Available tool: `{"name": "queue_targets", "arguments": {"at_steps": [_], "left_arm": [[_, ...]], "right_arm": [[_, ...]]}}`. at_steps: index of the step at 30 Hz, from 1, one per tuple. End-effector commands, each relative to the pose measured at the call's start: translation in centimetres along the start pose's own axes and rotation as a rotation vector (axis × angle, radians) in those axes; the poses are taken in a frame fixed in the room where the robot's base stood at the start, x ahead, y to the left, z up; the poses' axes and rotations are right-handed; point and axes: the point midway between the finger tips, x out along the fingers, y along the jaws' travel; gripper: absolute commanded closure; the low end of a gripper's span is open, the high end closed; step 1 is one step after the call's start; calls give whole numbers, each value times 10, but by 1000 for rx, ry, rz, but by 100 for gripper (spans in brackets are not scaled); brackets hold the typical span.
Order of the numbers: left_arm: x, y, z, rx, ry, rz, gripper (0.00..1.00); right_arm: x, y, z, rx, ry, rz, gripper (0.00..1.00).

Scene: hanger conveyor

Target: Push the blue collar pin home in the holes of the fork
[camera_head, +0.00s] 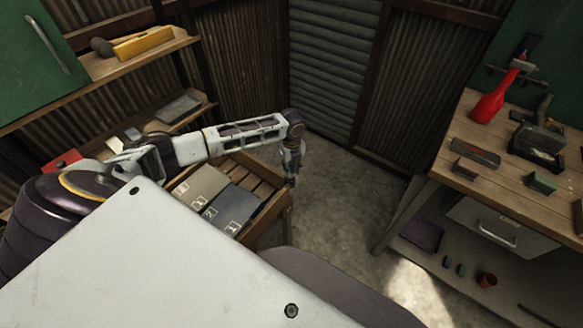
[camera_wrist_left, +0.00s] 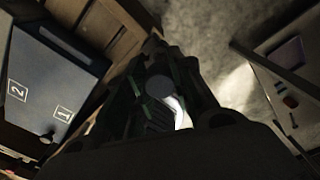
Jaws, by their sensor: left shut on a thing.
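My left gripper (camera_head: 291,172) hangs at the end of the left arm, in front of the wooden crate's right edge. In the left wrist view its dark fingers (camera_wrist_left: 162,90) are shut around a small, dark, rounded object (camera_wrist_left: 159,88). The picture is too dark to tell whether this object is the blue collar pin. I cannot make out the fork or its holes in either view. My right gripper is not in view.
The wooden crate (camera_head: 273,211) holds flat grey and brown boxes. A workbench (camera_head: 445,164) at the right carries a red-handled tool (camera_head: 489,103) and several metal parts. Its lower shelf (camera_head: 410,263) holds small items. Bare floor (camera_head: 345,200) lies between crate and workbench.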

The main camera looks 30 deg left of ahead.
Motion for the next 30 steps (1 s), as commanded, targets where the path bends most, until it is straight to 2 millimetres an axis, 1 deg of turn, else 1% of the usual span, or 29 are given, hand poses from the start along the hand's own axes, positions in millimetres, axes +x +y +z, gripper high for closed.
{"name": "queue_targets", "arguments": {"at_steps": [11, 30], "left_arm": [[0, 0, 0, 0, 0, 0, 97], [0, 0, 0, 0, 0, 0, 97]], "right_arm": [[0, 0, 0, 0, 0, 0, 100], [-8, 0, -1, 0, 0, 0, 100]]}}
